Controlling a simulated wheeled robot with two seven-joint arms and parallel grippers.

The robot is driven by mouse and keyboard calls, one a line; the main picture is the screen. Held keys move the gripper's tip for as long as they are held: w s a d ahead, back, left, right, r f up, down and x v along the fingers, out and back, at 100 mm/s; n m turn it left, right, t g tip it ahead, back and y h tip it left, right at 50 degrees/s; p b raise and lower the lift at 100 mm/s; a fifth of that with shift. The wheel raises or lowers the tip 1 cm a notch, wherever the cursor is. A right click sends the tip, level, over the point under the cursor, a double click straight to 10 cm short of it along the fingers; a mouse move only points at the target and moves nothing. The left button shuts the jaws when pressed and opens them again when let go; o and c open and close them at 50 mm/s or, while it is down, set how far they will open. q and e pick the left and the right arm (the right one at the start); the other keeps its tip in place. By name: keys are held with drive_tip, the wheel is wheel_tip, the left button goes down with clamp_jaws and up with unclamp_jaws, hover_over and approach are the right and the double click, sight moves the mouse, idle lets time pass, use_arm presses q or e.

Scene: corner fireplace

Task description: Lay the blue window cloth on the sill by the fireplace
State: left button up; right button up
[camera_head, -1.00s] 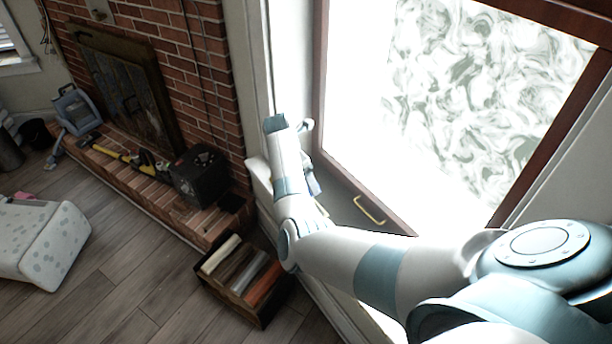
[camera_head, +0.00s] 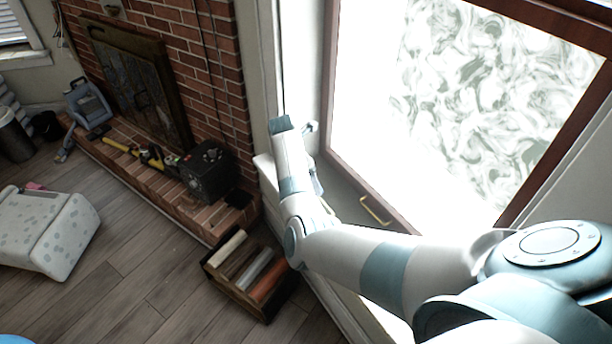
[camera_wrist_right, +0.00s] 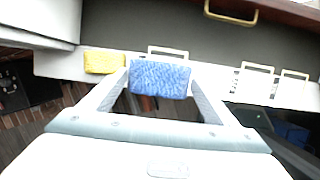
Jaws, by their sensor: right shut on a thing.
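The blue window cloth (camera_wrist_right: 160,78) is a small folded, textured block in the right wrist view. My right gripper (camera_wrist_right: 160,88) is shut on it, with a finger at each side. The white sill (camera_wrist_right: 60,65) runs behind and beyond the cloth in that view; I cannot tell whether the cloth touches it. In the head view my right arm reaches to the sill (camera_head: 267,180) beside the brick fireplace (camera_head: 205,60). The arm hides the gripper's fingers and most of the cloth there. My left gripper is not in view.
A yellow sponge-like block (camera_wrist_right: 105,62) lies on the sill, left of the cloth. White-framed pieces (camera_wrist_right: 255,85) stand to its right. The brown-framed window (camera_head: 335,100) has a brass handle (camera_head: 376,211). A crate (camera_head: 212,272) and a black box (camera_head: 207,172) stand near the hearth.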

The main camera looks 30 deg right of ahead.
drive_tip(key=shift+f+b, duration=0.7)
drive_tip(key=shift+f, duration=1.65)
drive_tip(key=shift+f+b, duration=1.15)
drive_tip(key=shift+f, duration=1.8)
drive_tip(key=shift+f+b, duration=0.35)
drive_tip(key=shift+f, duration=0.3)
drive_tip(key=o, duration=0.9)
drive_tip(key=shift+r, duration=0.15)
drive_tip(key=shift+a+r, duration=0.25)
drive_tip(key=shift+r, duration=0.3)
drive_tip(key=b+v, duration=0.1)
drive_tip(key=v, duration=1.5)
